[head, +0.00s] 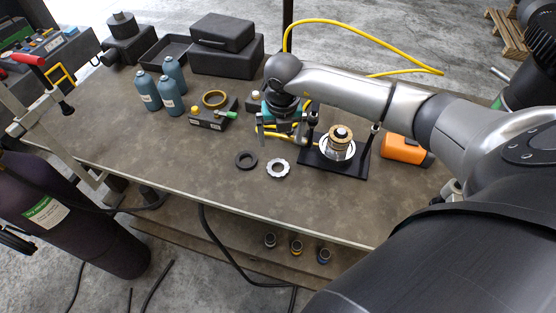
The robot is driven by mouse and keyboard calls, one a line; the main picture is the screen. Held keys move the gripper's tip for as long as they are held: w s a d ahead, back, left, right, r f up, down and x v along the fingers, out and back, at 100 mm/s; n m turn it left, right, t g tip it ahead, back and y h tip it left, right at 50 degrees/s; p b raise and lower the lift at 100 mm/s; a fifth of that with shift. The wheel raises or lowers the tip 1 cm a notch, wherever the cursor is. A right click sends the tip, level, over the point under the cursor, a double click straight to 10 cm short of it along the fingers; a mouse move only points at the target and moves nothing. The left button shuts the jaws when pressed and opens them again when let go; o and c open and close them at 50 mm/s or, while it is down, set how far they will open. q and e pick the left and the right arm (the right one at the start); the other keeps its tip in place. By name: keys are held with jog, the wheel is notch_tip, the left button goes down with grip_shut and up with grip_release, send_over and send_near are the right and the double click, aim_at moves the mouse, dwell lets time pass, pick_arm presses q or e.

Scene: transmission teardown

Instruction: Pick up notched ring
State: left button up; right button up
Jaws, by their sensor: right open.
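A light grey notched ring (279,168) lies flat on the workbench, near the middle of its front part. A plain dark ring (246,160) lies just left of it, apart from it. My right gripper (287,139) points down above the bench, behind the notched ring and a little to its right. Its jaws are open, and I see nothing held between them. The fingertips are small and partly lost against the clutter behind them. My left gripper does not show.
A black fixture (312,158) with a brass-and-steel gear assembly (340,136) stands right of the rings. An orange tool (404,149) lies farther right. Blue bottles (170,107), a brass ring (214,98) and black cases (222,32) stand behind. The bench front left of the rings is clear.

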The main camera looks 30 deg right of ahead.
jog(key=b, duration=0.5)
send_near(278, 169)
jog(key=f+b, duration=0.6)
jog(key=shift+w+d+f, duration=0.15)
jog(key=shift+w+f, duration=0.15)
jog(key=shift+w, duration=0.1)
jog(key=shift+c, duration=0.2)
jog(key=c, duration=1.4)
jog(key=shift+c, duration=0.2)
jog(key=shift+r, duration=0.15)
